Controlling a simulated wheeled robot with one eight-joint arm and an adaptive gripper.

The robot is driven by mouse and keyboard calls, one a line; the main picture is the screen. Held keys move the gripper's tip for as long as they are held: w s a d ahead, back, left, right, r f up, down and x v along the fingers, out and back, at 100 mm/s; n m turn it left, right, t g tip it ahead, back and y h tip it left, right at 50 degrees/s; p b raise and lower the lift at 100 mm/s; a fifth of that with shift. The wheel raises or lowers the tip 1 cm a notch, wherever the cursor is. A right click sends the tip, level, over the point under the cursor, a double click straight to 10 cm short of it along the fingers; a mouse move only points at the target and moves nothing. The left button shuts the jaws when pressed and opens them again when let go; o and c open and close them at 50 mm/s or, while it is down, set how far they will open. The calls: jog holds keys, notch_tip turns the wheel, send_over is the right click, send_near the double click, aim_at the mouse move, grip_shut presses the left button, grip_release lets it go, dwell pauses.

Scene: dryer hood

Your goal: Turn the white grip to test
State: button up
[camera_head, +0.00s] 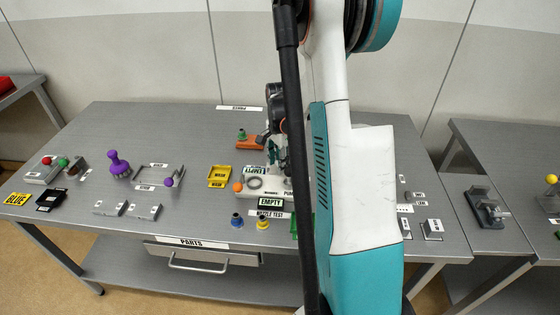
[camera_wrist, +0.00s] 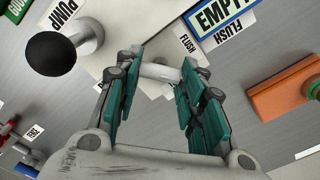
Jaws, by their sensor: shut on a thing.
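The white grip (camera_wrist: 160,72) is a short pale bar between my fingertips in the wrist view. My gripper (camera_wrist: 157,80) has teal-padded fingers and is shut on this grip, one finger on each side. I cannot read a test mark beside the grip; my fingers cover part of that area. In the head view my gripper (camera_head: 276,150) is over the white pump station (camera_head: 243,190), and the grip itself is hidden there by my arm.
A black ball knob (camera_wrist: 50,54) stands by the PUMP label, close left of my fingers in the wrist view. An orange block (camera_wrist: 285,95) lies to the right.

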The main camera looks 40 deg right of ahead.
jog(key=m, duration=0.4)
jog(key=shift+m, duration=1.8)
jog(key=o, duration=1)
jog(key=shift+o, duration=0.2)
jog(key=shift+r, duration=0.15)
notch_tip(320, 180, up, 12)
